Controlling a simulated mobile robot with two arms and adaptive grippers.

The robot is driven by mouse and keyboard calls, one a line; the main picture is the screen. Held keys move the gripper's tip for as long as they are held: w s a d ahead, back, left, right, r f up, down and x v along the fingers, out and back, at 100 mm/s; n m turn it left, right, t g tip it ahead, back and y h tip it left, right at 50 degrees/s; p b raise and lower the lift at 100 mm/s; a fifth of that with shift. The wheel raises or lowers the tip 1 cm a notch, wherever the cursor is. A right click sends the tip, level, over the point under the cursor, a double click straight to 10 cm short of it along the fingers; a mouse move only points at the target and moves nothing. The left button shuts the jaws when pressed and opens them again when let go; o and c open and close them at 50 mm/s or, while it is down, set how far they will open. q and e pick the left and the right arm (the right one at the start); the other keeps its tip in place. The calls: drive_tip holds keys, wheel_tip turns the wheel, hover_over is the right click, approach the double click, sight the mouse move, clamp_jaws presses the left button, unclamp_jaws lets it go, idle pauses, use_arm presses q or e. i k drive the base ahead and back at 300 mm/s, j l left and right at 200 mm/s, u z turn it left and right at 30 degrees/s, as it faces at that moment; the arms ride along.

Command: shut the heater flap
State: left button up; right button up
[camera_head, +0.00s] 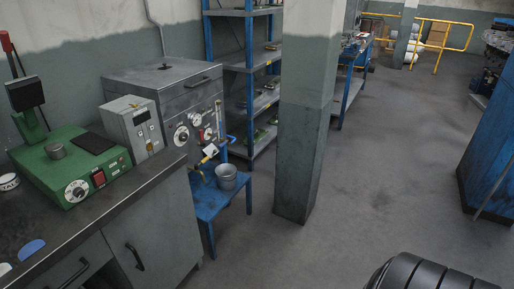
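No part in view is clearly a heater flap. A grey metal cabinet (171,87) with dials and gauges on its front stands behind the workbench at the left. A dark handle (198,82) sits near the top of its front. Its top looks flat and closed. A green apparatus (72,165) with a red button, a dial and an upright post stands on the workbench. A light grey box (133,125) with a small display stands between them. I cannot tell which of these is the heater. Neither of my grippers is in view.
The workbench (99,198) fills the left side. A blue stand (213,198) with a metal bucket (227,177) is beside it. A square pillar (302,140) stands mid-view, before blue shelving (248,60). A blue structure (489,150) is at right. The floor (390,165) between is open.

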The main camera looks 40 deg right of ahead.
sight(211, 150)
drive_tip(key=z, duration=1.05)
drive_tip(key=i+l, duration=0.15)
drive_tip(key=i+l+u, duration=0.1)
drive_tip(key=i, duration=0.3)
